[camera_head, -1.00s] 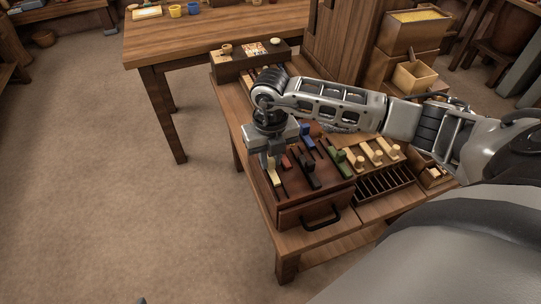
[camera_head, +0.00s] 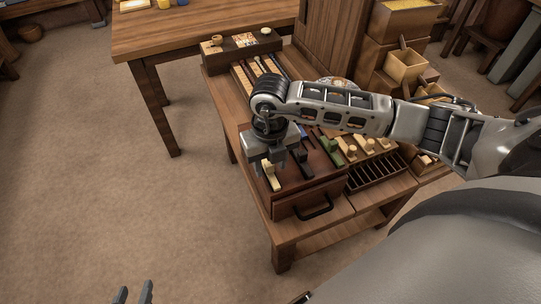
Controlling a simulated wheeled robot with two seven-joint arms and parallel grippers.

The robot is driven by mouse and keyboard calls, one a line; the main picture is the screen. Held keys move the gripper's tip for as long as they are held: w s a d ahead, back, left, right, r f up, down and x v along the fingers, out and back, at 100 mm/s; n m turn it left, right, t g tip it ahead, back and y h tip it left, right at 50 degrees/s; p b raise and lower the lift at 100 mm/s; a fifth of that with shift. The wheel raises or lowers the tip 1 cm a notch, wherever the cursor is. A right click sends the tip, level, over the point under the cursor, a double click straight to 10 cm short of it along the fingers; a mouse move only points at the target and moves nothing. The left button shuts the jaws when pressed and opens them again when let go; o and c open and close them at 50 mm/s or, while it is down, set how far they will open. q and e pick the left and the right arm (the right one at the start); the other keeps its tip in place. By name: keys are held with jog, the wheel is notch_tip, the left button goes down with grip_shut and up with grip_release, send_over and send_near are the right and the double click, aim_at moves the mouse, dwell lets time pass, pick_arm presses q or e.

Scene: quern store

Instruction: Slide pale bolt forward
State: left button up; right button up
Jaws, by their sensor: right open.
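The pale bolt (camera_head: 272,180) shows at the front left of the brown bolt box (camera_head: 310,186), near its front edge. My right gripper (camera_head: 268,168) points down over the box's left side, open, at the far end of the pale bolt. I cannot tell whether it touches the bolt. It hides the left part of the box top. Dark (camera_head: 305,172), blue (camera_head: 303,134) and green (camera_head: 329,148) bolts lie to the right. My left gripper (camera_head: 134,293) shows at the bottom left above the floor, fingers apart and empty.
The box stands on a wooden bench (camera_head: 281,232) and has a black front handle (camera_head: 314,208). A slotted rack (camera_head: 375,172) and pale wooden pegs (camera_head: 368,145) are to the right. A larger table (camera_head: 180,42) stands behind. The floor at left is clear.

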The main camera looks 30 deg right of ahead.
aim_at(270, 166)
notch_tip(270, 166, up, 16)
dwell(0.5)
jog(key=shift+a+f, duration=0.1)
